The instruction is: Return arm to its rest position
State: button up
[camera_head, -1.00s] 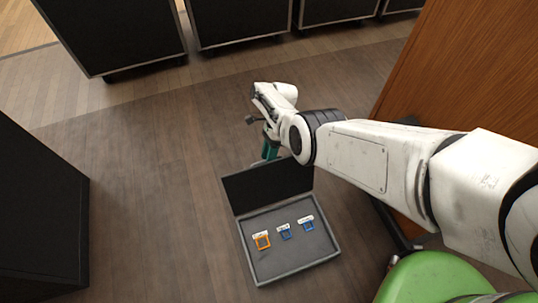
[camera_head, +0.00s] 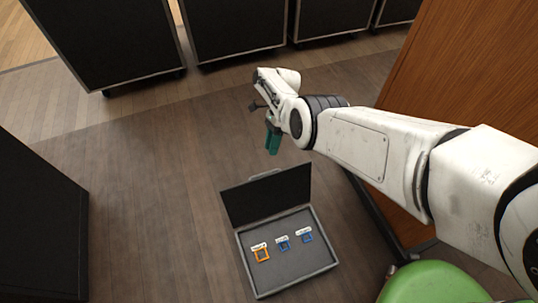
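My gripper (camera_head: 272,142) shows teal fingers that point down from the end of my white arm, near the centre of the view. The fingers appear close together, but the angle hides whether there is a gap. I see nothing hanging from them. The arm reaches in from the right edge, roughly level across the picture. The gripper is above the wooden floor, beyond the open lid of a grey case (camera_head: 254,287).
The open case on the floor holds an orange-framed piece (camera_head: 261,254) and two blue-framed pieces (camera_head: 283,244). Black wheeled cases (camera_head: 235,25) line the back. A black box (camera_head: 35,225) stands left, a wooden panel (camera_head: 460,70) right, a green rounded object (camera_head: 432,283) lower right.

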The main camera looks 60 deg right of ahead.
jog(key=shift+v, duration=0.85)
